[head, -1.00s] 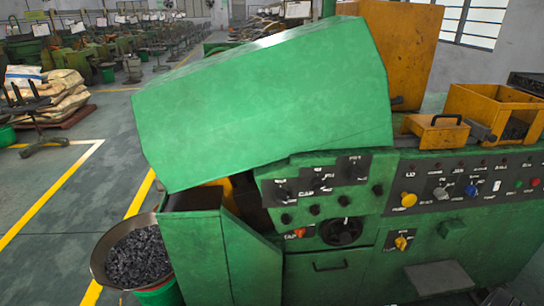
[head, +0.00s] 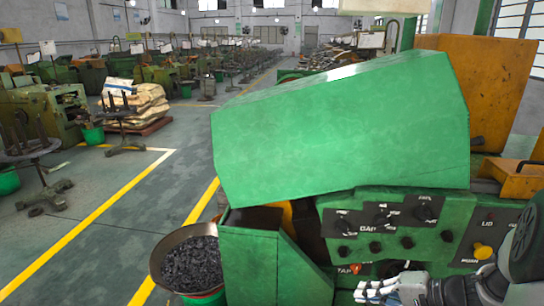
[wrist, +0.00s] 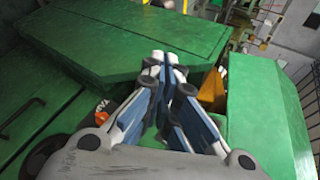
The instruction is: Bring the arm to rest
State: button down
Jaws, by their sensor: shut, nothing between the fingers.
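My gripper (head: 374,291) shows at the lower right of the head view, with part of my arm behind it. It is in front of the green machine's control panel (head: 384,236). In the wrist view my gripper (wrist: 164,58) has its fingers together and holds nothing. The machine's large green cover (head: 340,130) stands tilted above the panel, and it also shows in the wrist view (wrist: 140,30). The fingers appear in front of the green housing, and I cannot tell the exact gap.
A metal bowl of dark parts (head: 190,262) stands left of the machine. An orange bin (head: 480,85) is behind the cover. The grey floor (head: 110,230) between yellow lines is clear.

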jog(key=s+a+r+n+g+h, duration=0.2)
jog(key=s+a+r+n+g, duration=0.3)
jog(key=s+a+r, duration=0.55)
jog(key=s+a+r+n+t+h, duration=0.2)
jog(key=s+h, duration=0.5)
jog(key=s, duration=0.5)
jog(key=shift+a+r+n, duration=0.15)
jog(key=shift+r+n, duration=0.45)
jog(key=shift+r, duration=0.15)
